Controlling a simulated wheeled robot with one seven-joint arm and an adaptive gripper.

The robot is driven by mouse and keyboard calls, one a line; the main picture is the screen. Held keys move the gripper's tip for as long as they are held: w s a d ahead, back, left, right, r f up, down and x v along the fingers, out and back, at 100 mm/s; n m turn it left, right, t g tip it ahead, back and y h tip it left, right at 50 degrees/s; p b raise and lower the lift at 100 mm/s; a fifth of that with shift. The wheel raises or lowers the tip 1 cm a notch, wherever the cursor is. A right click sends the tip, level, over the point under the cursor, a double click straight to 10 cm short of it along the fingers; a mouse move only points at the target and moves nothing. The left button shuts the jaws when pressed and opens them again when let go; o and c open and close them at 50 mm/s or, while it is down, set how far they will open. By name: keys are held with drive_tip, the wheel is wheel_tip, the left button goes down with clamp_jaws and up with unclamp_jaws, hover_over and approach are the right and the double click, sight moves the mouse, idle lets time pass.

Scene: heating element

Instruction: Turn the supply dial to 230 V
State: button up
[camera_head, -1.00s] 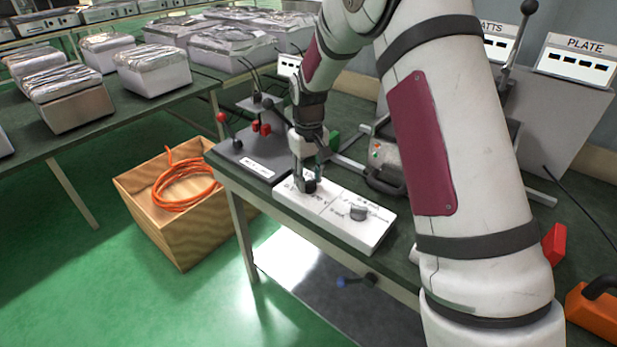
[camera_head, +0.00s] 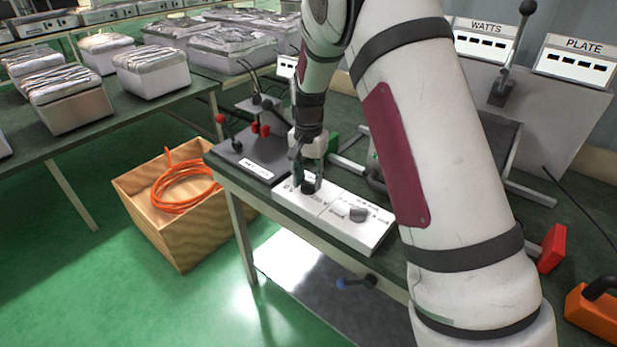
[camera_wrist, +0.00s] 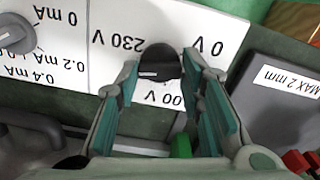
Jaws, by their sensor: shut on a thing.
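The supply dial (camera_wrist: 160,60) is a dark round knob on a white panel, seen upside down in the wrist view. My gripper (camera_wrist: 161,74) has its two teal-padded fingers shut on the knob, one on each side. The label 230 V (camera_wrist: 121,43) is left of the knob, 0 V (camera_wrist: 210,47) is right, and a partly hidden label ending in 00 V (camera_wrist: 172,98) is below. A short white mark shows on the knob's lower left side; which label it points to I cannot tell. In the head view my gripper (camera_head: 308,184) is over the left end of the white control box (camera_head: 330,216).
A second grey dial (camera_head: 358,214) with mA labels is on the same box. A dark box labelled MAX 2 mm (camera_wrist: 290,80) adjoins it, with red-knobbed levers. My arm covers much of the bench's right side. A wooden crate with an orange cable (camera_head: 185,188) stands on the floor.

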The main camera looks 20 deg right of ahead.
sight(309, 182)
drive_tip(key=m, duration=0.5)
drive_tip(key=shift+p, duration=0.3)
drive_tip(key=shift+f+m, duration=0.1)
drive_tip(key=shift+m, duration=0.3)
drive_tip(key=o, duration=1.2)
drive_tip(key=shift+c, duration=0.2)
wheel_tip(309, 182, up, 12)
